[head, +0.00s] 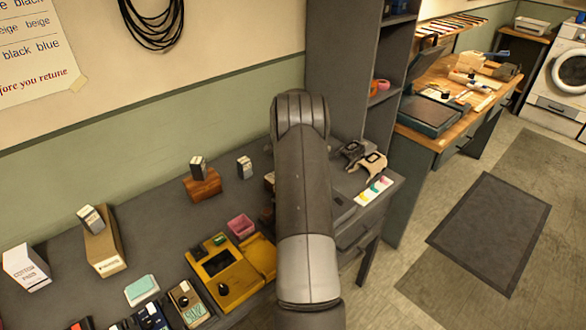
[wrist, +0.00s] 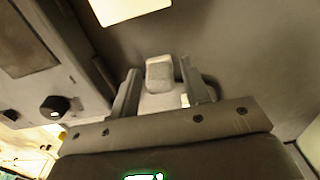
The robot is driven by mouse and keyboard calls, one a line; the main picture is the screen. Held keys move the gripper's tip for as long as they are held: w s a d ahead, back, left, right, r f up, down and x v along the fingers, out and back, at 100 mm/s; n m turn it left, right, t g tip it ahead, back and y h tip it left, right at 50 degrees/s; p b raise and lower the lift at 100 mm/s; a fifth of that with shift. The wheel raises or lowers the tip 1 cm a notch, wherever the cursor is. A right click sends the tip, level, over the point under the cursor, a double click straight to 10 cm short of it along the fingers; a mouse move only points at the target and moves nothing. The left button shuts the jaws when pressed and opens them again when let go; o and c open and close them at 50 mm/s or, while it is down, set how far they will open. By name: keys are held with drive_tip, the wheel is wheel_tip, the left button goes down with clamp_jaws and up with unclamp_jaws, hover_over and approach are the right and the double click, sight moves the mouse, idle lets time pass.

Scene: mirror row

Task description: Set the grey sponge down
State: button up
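In the wrist view, my gripper (wrist: 160,80) has its two fingers on either side of a pale grey block with rounded corners, which I take to be the grey sponge (wrist: 160,73). It sits between the fingertips, in front of a dark grey surface (wrist: 235,50). I cannot tell how much space lies between it and that surface. In the head view, my arm comes down over the grey workbench (head: 150,235) and hides my gripper and the sponge.
A yellow device (head: 222,272), a pink container (head: 241,225), a mint pad (head: 141,290) and several boxes stand on the bench. A wooden block (head: 202,184) is at the back. A colored strip (head: 373,191) lies near the right edge. Bare bench shows around the wooden block.

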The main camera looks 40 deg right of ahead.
drive_tip(key=shift+o, duration=0.3)
wheel_tip(320, 180, up, 12)
drive_tip(key=s+a+r+n+t, duration=0.1)
drive_tip(key=s+a+r+n, duration=0.3)
drive_tip(key=a+r, duration=0.7)
drive_tip(key=s+a+r+n+t, duration=0.1)
drive_tip(key=s+a+r+n, duration=0.45)
drive_tip(key=a, duration=0.95)
drive_tip(key=s+a+n+t, duration=0.3)
drive_tip(key=s+a+n, duration=0.5)
drive_tip(key=s+a, duration=1)
drive_tip(key=shift+s+f+t, duration=0.3)
drive_tip(key=shift+s+f, duration=0.05)
drive_tip(key=shift+s, duration=0.9)
drive_tip(key=shift+n, duration=0.25)
